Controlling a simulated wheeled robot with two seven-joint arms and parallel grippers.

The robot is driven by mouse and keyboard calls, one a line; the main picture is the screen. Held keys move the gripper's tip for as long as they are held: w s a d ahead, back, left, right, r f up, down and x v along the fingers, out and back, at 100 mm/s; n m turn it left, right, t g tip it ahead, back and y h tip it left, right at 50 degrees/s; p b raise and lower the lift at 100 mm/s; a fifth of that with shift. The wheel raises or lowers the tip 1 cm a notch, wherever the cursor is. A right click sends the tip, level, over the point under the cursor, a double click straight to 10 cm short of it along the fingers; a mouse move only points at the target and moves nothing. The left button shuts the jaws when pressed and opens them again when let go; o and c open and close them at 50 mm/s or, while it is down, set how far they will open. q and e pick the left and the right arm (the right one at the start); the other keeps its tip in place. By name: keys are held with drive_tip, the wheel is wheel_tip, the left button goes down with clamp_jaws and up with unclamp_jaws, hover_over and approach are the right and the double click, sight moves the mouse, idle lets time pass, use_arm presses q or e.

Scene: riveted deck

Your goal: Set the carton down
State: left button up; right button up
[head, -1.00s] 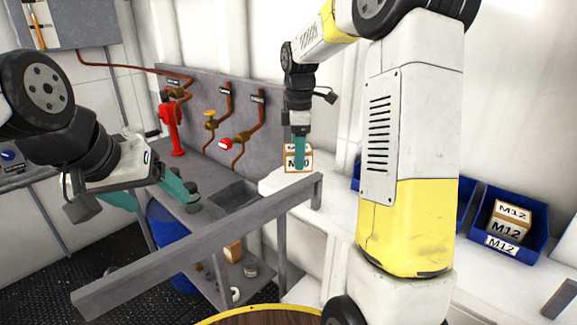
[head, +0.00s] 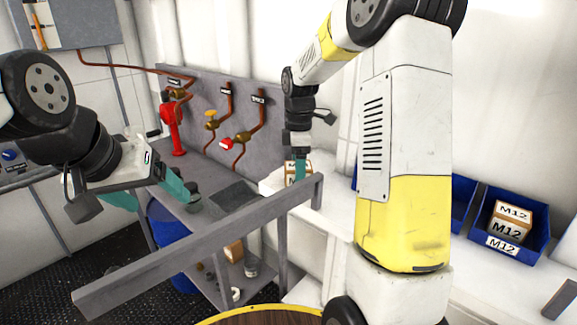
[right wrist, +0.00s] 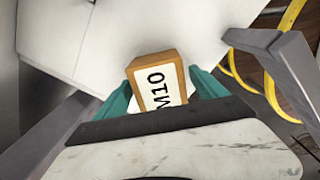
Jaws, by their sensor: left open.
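The carton is a small tan box with a white M10 label. It shows in the head view (head: 290,174) low behind the grey rail, partly hidden by a teal finger. In the right wrist view the carton (right wrist: 158,84) sits between the teal fingers of my right gripper (right wrist: 160,92), which press against its two sides. My right gripper also shows in the head view (head: 300,170), pointing down. The carton is at or just above the white surface; I cannot tell if it touches. My left gripper (head: 160,204) is open and empty by the grey bench.
A grey rail (head: 200,247) crosses in front of the carton. Blue bins (head: 511,226) stand on the white counter (head: 478,266) at right, one holding M12 cartons. Red and yellow valves (head: 171,128) line the back panel. A grey tray (head: 235,195) lies on the bench.

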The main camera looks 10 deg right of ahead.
wheel_tip(320, 180, up, 11)
drive_tip(key=shift+r, duration=0.1)
drive_tip(key=s+r+m+t, duration=0.1)
drive_tip(key=s+r+m, duration=0.15)
drive_tip(key=s, duration=0.35)
drive_tip(key=s+r+m+t, duration=0.2)
drive_tip(key=s+m, duration=0.2)
drive_tip(key=s, duration=0.1)
drive_tip(key=s+a+f+m+t+y, duration=0.1)
drive_tip(key=s+f+m+t+y, duration=0.1)
drive_tip(key=s+m, duration=0.7)
drive_tip(key=shift+s+a+f+t, duration=0.35)
drive_tip(key=shift+s+f+t, duration=0.4)
drive_tip(key=shift+s, duration=1.25)
drive_tip(key=shift+f+m, duration=0.1)
drive_tip(key=shift+m, duration=0.15)
